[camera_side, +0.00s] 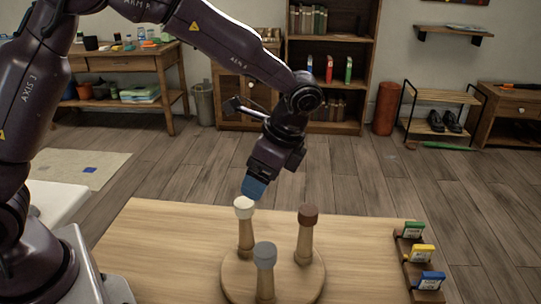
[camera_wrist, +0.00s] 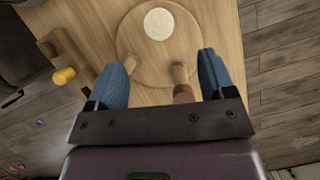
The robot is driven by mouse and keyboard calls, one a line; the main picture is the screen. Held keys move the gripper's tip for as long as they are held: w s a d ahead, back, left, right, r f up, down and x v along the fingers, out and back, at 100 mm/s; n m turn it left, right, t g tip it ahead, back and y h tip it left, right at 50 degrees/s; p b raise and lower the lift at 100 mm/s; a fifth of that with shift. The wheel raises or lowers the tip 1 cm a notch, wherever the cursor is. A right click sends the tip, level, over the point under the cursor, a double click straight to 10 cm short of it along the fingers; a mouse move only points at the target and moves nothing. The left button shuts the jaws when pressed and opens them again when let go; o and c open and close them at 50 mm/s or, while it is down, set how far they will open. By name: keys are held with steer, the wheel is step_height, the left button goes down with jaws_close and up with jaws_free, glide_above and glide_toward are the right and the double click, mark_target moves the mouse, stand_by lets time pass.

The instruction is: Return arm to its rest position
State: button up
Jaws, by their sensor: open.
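My gripper (camera_side: 254,189) has blue fingers and hangs just above the white-topped post (camera_side: 244,211) in the side view. In the wrist view its fingers (camera_wrist: 161,60) are spread apart with nothing held between them. The white top (camera_wrist: 158,24) shows beyond the fingertips. A brown-topped post (camera_side: 308,216) and a grey-topped post (camera_side: 265,255) stand with it on a round wooden base (camera_side: 236,283).
The base stands on a wooden table (camera_side: 160,240). The tabletop left of the base is clear. A bookcase (camera_side: 331,128) and desk stand far behind.

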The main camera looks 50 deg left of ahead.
steer(key=s+v, duration=0.1)
steer(key=v, duration=0.4)
steer(key=s+a+r+n+t+h, duration=0.1)
steer(key=s+a+r+n+t, duration=0.1)
steer(key=s, duration=0.4)
steer(key=s+a+r+n+t+h, duration=0.1)
steer(key=s+a+r+n+t, duration=0.2)
steer(key=s+n, duration=0.2)
steer(key=s+a+r+n+t+h, duration=0.1)
steer(key=s+a+r+n+t, duration=0.1)
steer(key=s, duration=0.5)
steer(key=a+r+n, duration=0.1)
steer(key=n, duration=0.1)
steer(key=shift+s+r+n+t+h, duration=0.25)
steer(key=shift+r+n+t+h, duration=0.05)
steer(key=shift+t+h, duration=0.1)
